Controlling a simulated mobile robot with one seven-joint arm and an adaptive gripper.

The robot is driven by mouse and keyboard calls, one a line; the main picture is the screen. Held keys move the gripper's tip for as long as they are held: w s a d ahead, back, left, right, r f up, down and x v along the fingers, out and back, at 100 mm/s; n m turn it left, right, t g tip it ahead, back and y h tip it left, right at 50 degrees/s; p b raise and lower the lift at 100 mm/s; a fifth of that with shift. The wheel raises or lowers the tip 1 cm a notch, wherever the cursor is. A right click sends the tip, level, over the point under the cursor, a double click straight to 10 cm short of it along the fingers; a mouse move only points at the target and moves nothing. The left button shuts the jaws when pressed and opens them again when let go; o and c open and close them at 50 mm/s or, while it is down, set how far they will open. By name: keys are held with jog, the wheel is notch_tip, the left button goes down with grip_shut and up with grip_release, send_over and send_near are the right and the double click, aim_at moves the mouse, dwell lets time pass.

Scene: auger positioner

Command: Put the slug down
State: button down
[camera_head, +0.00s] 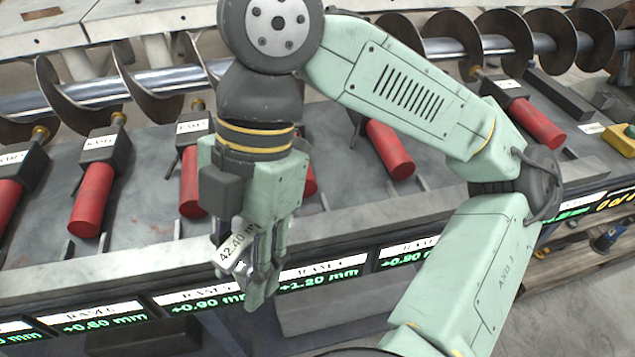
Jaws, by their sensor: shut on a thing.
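The slug (236,246) is a small pale piece with a label that starts "42.40". My gripper (262,278) points down and is shut on the slug, whose label faces the camera. The fingers hide part of the slug.
Several red-handled rams (92,200) stand in a row on the bench below the long metal auger (80,92). Dark displays (93,317) line the bench front. A dark grey ledge (335,307) lies below them. A yellow item (620,140) is at far right.

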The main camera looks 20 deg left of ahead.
jog(key=w+p, duration=0.1)
jog(key=w, duration=0.3)
jog(key=w+p, duration=0.1)
jog(key=w, duration=0.4)
jog(key=w+f+p, duration=0.1)
jog(key=w, duration=0.4)
jog(key=shift+w+f, duration=0.1)
jog(key=shift+w, duration=0.1)
jog(key=f, duration=0.1)
jog(key=w+f+p, duration=0.1)
jog(key=f, duration=0.1)
jog(key=shift+w+f, duration=0.1)
jog(key=shift+w, duration=0.05)
jog(key=shift+f, duration=0.25)
jog(key=shift+s+f, duration=0.2)
jog(key=shift+f, duration=0.45)
jog(key=c, duration=1.4)
grip_release()
jog(key=shift+d+f, duration=0.1)
jog(key=shift+w, duration=0.1)
